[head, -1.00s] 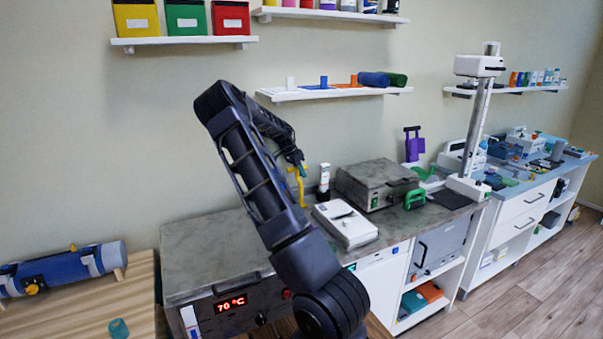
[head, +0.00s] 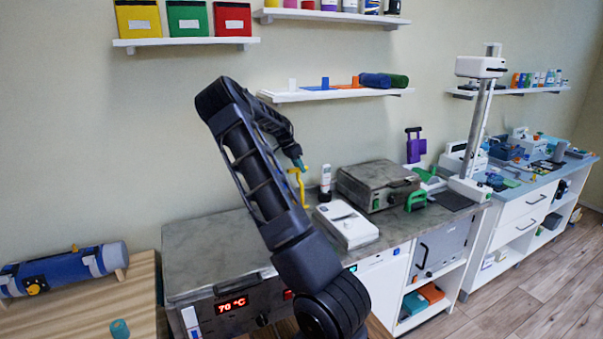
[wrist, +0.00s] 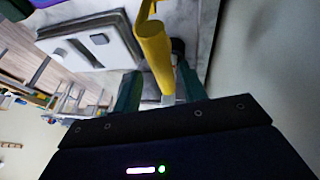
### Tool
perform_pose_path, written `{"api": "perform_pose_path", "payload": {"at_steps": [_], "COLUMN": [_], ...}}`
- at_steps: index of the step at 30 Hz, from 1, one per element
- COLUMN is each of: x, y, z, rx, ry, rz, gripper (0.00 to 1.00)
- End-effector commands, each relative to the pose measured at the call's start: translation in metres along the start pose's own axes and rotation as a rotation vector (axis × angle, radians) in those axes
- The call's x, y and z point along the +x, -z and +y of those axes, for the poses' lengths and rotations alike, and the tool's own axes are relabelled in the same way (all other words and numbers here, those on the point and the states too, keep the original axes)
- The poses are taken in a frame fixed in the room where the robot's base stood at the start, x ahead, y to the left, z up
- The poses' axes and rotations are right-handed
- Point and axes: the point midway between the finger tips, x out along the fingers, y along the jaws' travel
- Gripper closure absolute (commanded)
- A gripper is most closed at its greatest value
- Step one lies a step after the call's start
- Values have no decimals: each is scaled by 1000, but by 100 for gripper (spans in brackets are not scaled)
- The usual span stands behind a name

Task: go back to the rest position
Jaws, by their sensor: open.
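My arm reaches over the grey worktop (head: 205,250) in the head view. My gripper (head: 300,165) is small there, at the top of a thin yellow hooked thing (head: 301,190). In the wrist view my gripper (wrist: 158,88) has its two dark green fingers apart. The yellow thing (wrist: 155,50) extends between and beyond them. I cannot tell whether it touches either finger, or what holds it up.
A white device (head: 346,224), a white bottle (head: 325,180) and a grey metal box (head: 375,185) stand on the worktop to the right. A shelf (head: 335,94) is on the wall above. A blue roll (head: 65,268) lies at left.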

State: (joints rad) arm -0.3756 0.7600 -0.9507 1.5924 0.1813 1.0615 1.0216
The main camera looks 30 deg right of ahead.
Motion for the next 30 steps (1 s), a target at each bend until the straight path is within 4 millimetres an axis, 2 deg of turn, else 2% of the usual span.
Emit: {"api": "perform_pose_path", "payload": {"at_steps": [3, 17, 20, 30], "x": [-6, -6, -2, 14], "y": [0, 2, 13, 86], "z": [0, 0, 1, 3], "rx": [0, -3, -21, -192], "ry": [0, 2, 14, 97], "rz": [0, 6, 42, 299], "gripper": [58, 58, 58, 58]}}
